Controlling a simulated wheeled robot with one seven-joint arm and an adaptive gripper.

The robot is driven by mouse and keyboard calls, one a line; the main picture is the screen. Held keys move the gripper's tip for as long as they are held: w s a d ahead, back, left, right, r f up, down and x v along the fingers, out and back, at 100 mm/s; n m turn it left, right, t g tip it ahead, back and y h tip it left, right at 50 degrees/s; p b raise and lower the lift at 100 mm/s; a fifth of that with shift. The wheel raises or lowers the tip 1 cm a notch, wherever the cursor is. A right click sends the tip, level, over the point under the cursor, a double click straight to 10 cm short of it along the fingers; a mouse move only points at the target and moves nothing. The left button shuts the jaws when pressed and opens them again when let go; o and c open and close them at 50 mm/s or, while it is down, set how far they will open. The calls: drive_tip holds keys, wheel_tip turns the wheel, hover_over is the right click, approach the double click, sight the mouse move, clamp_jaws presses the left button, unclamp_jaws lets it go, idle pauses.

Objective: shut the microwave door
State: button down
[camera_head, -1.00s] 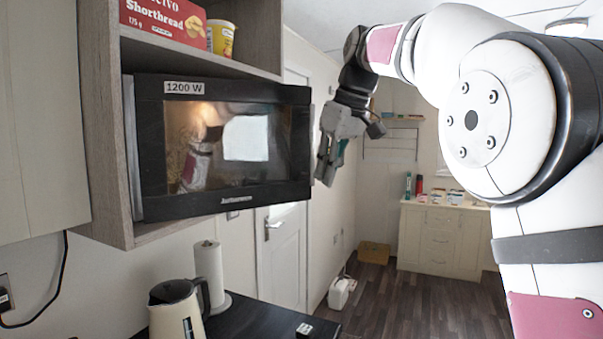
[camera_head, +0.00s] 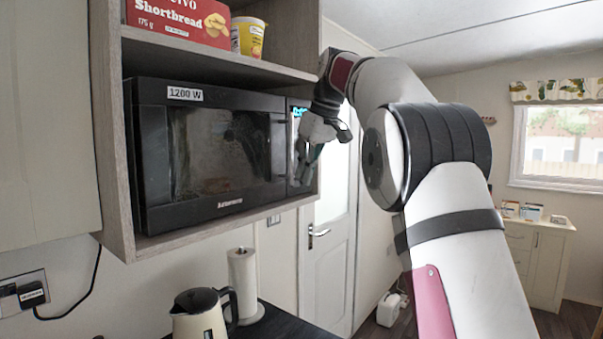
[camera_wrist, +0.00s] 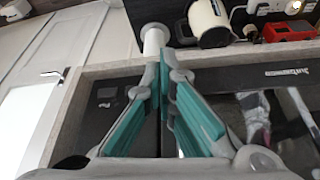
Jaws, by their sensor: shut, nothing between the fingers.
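The black microwave (camera_head: 145,155) sits in a wooden wall cabinet, with a "1200 W" label at its top left. Its door (camera_head: 225,155) lies flat against the front, flush or nearly so; any small gap is too fine to tell. The control panel with a lit display (camera_head: 299,113) shows to the right of the door. My gripper (camera_head: 302,178) is shut and empty, in front of the panel near the door's free edge. In the wrist view, its teal fingers (camera_wrist: 163,68) come together over the dark microwave front (camera_wrist: 225,78); whether they touch it is unclear.
A shelf above holds a red shortbread box (camera_head: 180,20) and a yellow tub (camera_head: 248,37). A kettle (camera_head: 200,312) and a paper roll (camera_head: 243,280) stand on the counter below. A white door (camera_head: 328,240) is behind my arm.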

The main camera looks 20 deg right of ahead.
drive_tip(key=shift+w+a, duration=0.1)
drive_tip(key=shift+w, duration=0.1)
idle(0.4)
drive_tip(key=s+d+r, duration=0.2)
drive_tip(key=s, duration=0.4)
drive_tip(key=s+d+r, duration=0.2)
drive_tip(key=s+d, duration=0.1)
drive_tip(key=s, duration=0.4)
drive_tip(key=shift+r, duration=0.35)
idle(0.3)
drive_tip(key=s+a+f+m, duration=0.1)
drive_tip(key=s+a+f, duration=0.4)
drive_tip(key=s+f, duration=0.2)
drive_tip(key=s+a+f+m+t+h, duration=0.1)
drive_tip(key=s+a+f, duration=0.4)
drive_tip(key=s+f, duration=0.3)
drive_tip(key=s+a+f+m, duration=0.2)
drive_tip(key=s+a+f, duration=0.3)
drive_tip(key=s+f, duration=0.3)
drive_tip(key=shift+s+h, duration=0.3)
drive_tip(key=shift+s, duration=0.45)
